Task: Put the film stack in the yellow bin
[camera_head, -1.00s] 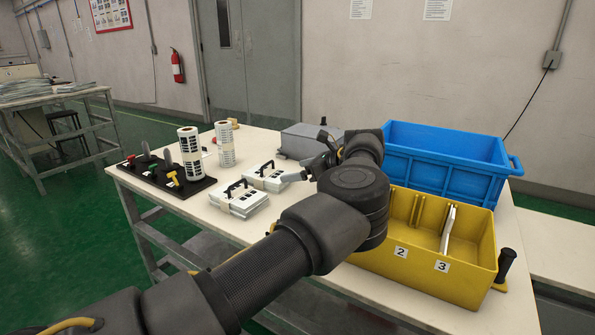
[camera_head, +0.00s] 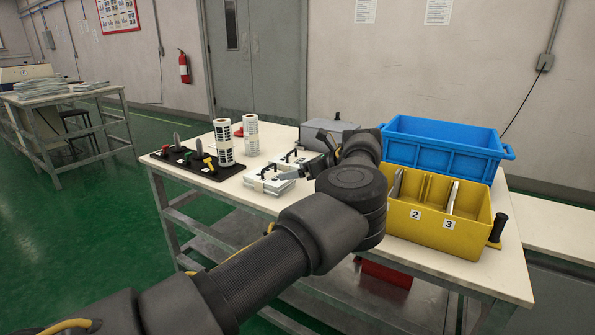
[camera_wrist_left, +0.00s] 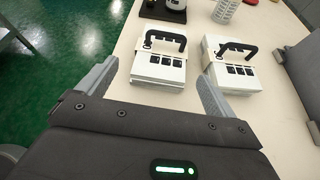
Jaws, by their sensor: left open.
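Two white film stacks with black handles lie on the table. The nearer one (camera_head: 266,184) is the left stack (camera_wrist_left: 159,72) in the left wrist view. The other stack (camera_head: 291,158) is the right one (camera_wrist_left: 232,69) there. My left gripper (camera_head: 306,160) is open and empty by the stacks. In the left wrist view its fingers (camera_wrist_left: 158,74) are spread around the line of the left stack, which sits ahead of them. The yellow bin (camera_head: 432,236) stands right of my arm, with compartments labelled 2 and 3 visible and pale upright pieces inside. My arm hides its left end.
A blue crate (camera_head: 445,152) stands behind the yellow bin, and a grey box (camera_head: 329,130) behind my gripper. Two printed rolls (camera_head: 224,143) and a black panel with coloured levers (camera_head: 184,162) are on the left. A black handle (camera_head: 497,228) stands at right.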

